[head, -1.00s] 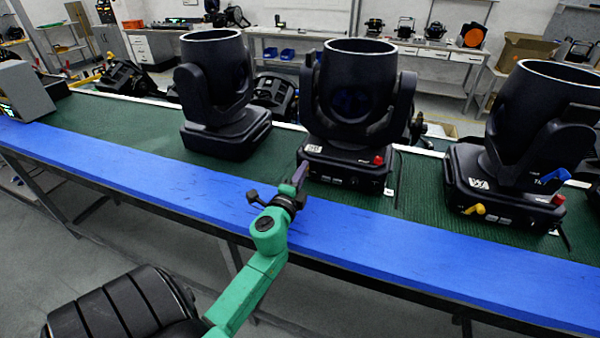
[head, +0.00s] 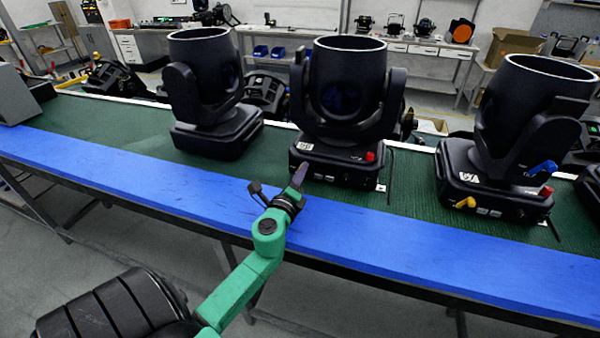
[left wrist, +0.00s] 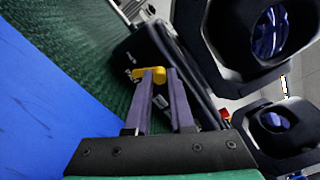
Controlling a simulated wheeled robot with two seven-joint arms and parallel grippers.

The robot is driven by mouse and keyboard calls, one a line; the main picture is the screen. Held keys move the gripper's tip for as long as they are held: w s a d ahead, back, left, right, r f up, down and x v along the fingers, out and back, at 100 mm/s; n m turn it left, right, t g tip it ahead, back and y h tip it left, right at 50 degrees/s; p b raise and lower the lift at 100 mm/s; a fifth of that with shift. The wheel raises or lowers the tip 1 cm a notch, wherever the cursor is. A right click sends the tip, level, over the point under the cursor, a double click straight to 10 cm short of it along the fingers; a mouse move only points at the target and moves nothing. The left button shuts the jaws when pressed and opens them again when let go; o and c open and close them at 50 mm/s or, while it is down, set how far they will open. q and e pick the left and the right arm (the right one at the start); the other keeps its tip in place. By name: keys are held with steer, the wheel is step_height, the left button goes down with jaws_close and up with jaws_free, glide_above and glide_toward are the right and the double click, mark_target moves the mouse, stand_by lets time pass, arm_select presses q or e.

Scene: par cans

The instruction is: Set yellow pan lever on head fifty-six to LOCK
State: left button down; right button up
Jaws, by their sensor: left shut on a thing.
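The middle moving head (head: 345,85) stands upright on the green mat, with a white tag (head: 305,146) too small to read and a red part at its base front. My left gripper (head: 301,174) reaches the front left of its base and hides the yellow lever in the head view. In the left wrist view, the yellow pan lever (left wrist: 156,74) sits at the fingertips of my left gripper (left wrist: 161,73), which is shut on it. One finger covers part of the lever. Its LOCK marking cannot be read. My right gripper is out of view.
Similar heads stand to the left (head: 207,90) and right (head: 515,130); the right one shows a yellow lever (head: 465,202) and a blue lever (head: 541,168). The blue front strip (head: 400,235) of the bench is clear. Thin black rods stand beside the bases.

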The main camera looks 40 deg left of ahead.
arm_select(q)
steer(key=shift+r, duration=0.15)
steer(key=c, duration=1)
jaws_free()
steer(key=shift+a, duration=0.1)
steer(key=shift+o, duration=1.2)
steer(key=b+v, duration=0.2)
steer(key=v, duration=0.2)
steer(key=b+v, duration=0.2)
steer(key=v, duration=0.3)
steer(key=b+v, duration=0.2)
steer(key=v, duration=0.3)
steer(key=shift+f, duration=0.3)
steer(key=shift+s+r, duration=0.2)
steer(key=shift+s, duration=0.05)
